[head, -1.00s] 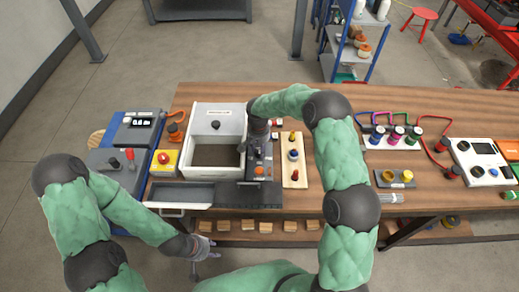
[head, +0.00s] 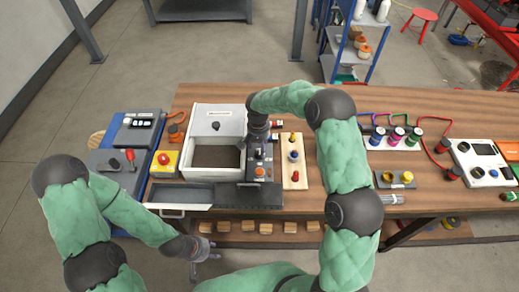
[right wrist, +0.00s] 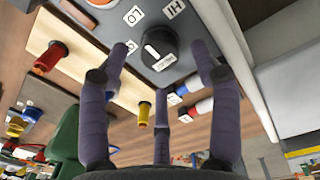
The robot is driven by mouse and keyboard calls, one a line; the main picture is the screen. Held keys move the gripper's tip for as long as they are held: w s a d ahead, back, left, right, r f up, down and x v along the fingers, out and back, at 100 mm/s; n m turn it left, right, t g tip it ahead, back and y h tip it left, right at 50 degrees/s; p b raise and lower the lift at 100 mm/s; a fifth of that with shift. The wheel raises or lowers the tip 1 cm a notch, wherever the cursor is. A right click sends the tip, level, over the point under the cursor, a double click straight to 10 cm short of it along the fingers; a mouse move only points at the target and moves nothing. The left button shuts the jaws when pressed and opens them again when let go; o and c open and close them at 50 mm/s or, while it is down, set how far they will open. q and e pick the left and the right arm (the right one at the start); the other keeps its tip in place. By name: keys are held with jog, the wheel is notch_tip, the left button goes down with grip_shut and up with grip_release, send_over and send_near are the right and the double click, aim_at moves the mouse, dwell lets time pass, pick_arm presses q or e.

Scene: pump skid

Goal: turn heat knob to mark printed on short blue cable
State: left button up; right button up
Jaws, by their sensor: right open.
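The heat knob (right wrist: 158,47) is round and black with a white pointer line. It sits on a grey panel between labels LO and HI, with a third small label beside it, too small to read. My right gripper (right wrist: 163,66) is open, its purple fingers spread around the knob; I see no clear contact. In the head view my right gripper (head: 258,137) hangs over the dark control panel (head: 259,172) and hides the knob. My left gripper (head: 206,254) hangs in front of the bench; its finger opening is unclear. Coloured cables (head: 400,118) loop at the right; no printed mark is readable.
A white open-topped box (head: 218,118) stands left of the panel. A wooden board (head: 295,180) with coloured knobs stands right of it. A yellow box with a red button (head: 164,159) is further left. The bench's middle right is partly clear.

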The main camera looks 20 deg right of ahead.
aim_at(259, 151)
notch_tip(259, 151, up, 9)
dwell(0.3)
jog(key=shift+a+r, duration=0.1)
jog(key=shift+r, duration=0.05)
dwell(0.3)
